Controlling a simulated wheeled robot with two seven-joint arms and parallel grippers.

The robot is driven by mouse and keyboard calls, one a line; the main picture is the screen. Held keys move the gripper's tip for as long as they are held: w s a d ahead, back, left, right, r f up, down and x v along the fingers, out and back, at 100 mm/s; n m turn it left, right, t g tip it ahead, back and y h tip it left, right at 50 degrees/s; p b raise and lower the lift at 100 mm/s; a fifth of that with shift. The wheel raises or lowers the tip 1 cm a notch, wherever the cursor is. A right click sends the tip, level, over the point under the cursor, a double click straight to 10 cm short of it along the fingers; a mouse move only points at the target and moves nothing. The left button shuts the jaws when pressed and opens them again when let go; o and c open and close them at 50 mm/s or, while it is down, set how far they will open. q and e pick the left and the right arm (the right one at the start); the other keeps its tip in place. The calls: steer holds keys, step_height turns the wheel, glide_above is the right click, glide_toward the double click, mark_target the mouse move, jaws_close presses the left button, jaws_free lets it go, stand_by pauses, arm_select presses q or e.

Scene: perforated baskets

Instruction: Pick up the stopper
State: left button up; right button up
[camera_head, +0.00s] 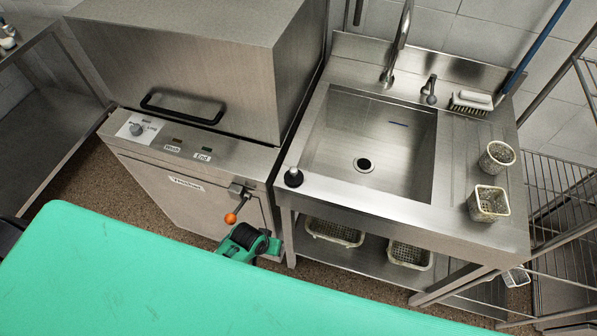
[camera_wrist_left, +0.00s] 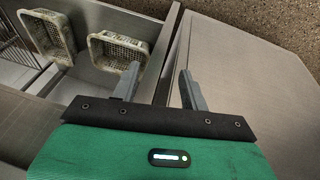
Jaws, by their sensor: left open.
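The stopper (camera_head: 293,176), a black disc with a pale metal knob on top, stands upright on the left front corner of the sink counter (camera_head: 340,192). The drain (camera_head: 364,164) in the sink basin is uncovered. In the left wrist view, my left gripper (camera_wrist_left: 158,70) is open, with two grey fingers apart and nothing between them. A green and black part of my arm shows low in front of the dishwasher in the head view; its fingers cannot be made out there. The stopper does not show in the left wrist view. My right gripper is not in view.
Two perforated baskets, one round (camera_head: 497,156) and one square (camera_head: 487,204), stand on the counter's right side. Other baskets (camera_head: 334,232) lie on the shelf below, also seen in the left wrist view (camera_wrist_left: 119,50). The dishwasher (camera_head: 180,185) stands left of the sink.

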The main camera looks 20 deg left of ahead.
arm_select(q)
steer(key=w+d+r+h, duration=0.1)
steer(key=d+r, duration=0.3)
steer(key=r, duration=1)
steer(key=w+d+r+h, duration=0.1)
steer(key=d+r+h, duration=0.15)
steer(key=r, duration=1.15)
steer(key=n+g+y, duration=0.4)
steer(key=n, duration=1.1)
glide_toward(294, 169)
step_height(294, 169, down, 5)
steer(key=shift+s+d+r+p, duration=0.1)
steer(key=shift+d+p, duration=0.1)
steer(key=shift+p, duration=0.5)
steer(key=f, duration=0.1)
steer(key=f+p, duration=0.1)
steer(key=f, duration=0.2)
steer(key=shift+s+d+f, duration=0.2)
steer(key=shift+s+f, duration=0.1)
steer(key=shift+f, duration=0.4)
jaws_close()
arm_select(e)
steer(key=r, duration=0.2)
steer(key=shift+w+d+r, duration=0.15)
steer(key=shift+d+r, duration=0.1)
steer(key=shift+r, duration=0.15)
arm_select(q)
steer(key=shift+r, duration=0.1)
